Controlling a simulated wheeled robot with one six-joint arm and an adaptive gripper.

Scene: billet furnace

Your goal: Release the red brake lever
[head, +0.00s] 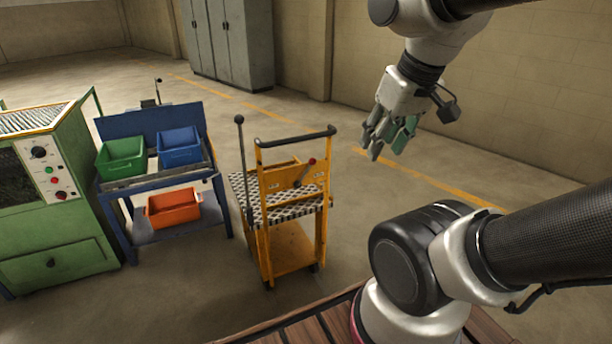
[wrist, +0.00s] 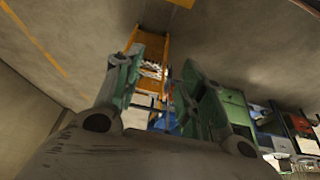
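The red-knobbed brake lever (head: 306,171) is on the yellow cart (head: 291,237), tilted up to the right below the handlebar. A taller lever with a black knob (head: 240,150) stands upright at the cart's left side. My gripper (head: 387,150) is open and empty, in the air to the right of the cart and clear of it. In the wrist view its two green-grey fingers (wrist: 160,72) are spread apart, and the yellow cart (wrist: 148,45) shows beyond them. I cannot make out the red lever in the wrist view.
A blue bench (head: 152,122) with green (head: 121,153), blue (head: 180,146) and orange (head: 173,208) bins stands left of the cart. A green machine (head: 55,195) is further left. A grey cabinet (head: 232,42) stands at the back. The floor right of the cart is clear.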

